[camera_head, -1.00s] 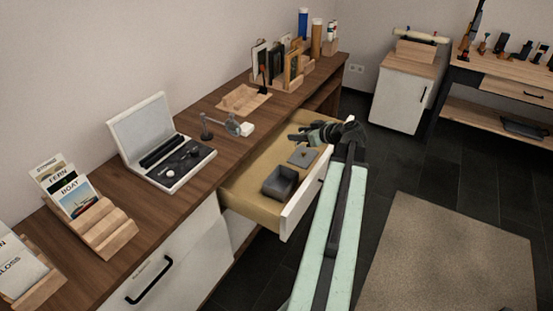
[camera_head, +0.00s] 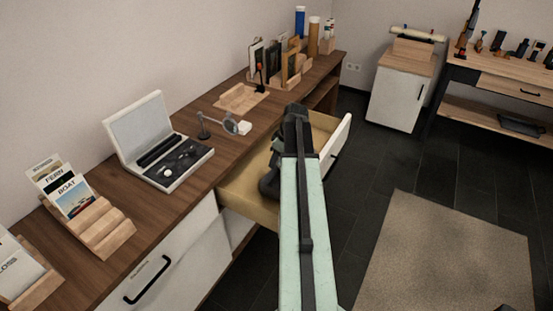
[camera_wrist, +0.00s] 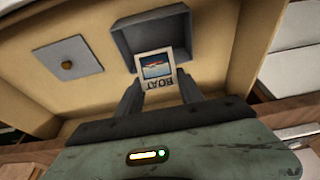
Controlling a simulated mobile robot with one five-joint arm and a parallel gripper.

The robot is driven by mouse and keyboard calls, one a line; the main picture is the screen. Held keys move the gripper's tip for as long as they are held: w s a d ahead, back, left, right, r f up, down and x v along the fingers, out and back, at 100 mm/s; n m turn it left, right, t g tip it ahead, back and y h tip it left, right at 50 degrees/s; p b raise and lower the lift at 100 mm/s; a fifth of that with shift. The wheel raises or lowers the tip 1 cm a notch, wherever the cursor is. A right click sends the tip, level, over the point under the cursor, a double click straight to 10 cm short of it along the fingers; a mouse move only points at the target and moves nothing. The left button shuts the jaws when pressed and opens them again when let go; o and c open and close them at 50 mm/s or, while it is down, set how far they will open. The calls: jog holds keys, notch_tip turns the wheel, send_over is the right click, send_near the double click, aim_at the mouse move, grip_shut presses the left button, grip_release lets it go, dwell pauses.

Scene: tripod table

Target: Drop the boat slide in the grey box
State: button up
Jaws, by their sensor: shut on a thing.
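The boat slide (camera_wrist: 155,65) is a small square with a white frame, a blue and red picture and the word BOAT. My gripper (camera_wrist: 158,80) is shut on its lower edge. In the wrist view the slide overlaps the opening of the grey box (camera_wrist: 119,43), an open-topped tray in the drawer; I cannot tell how high above it the slide is. In the head view my gripper (camera_head: 270,183) is over the open drawer (camera_head: 242,200), and my arm hides the box and the slide.
A grey square lid (camera_wrist: 85,50) with a round knob lies on the drawer floor beside the box. The desk top holds an open case (camera_head: 165,150), a magnifier stand (camera_head: 228,122) and a rack with a larger BOAT card (camera_head: 75,196). The drawer walls surround the box.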

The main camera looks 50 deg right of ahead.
aim_at(274, 184)
notch_tip(274, 184, down, 12)
jog(key=b, duration=1.1)
jog(key=o, duration=1.6)
jog(key=shift+r, duration=0.1)
notch_tip(274, 184, up, 9)
jog(key=p, duration=0.8)
jog(key=shift+p, duration=0.35)
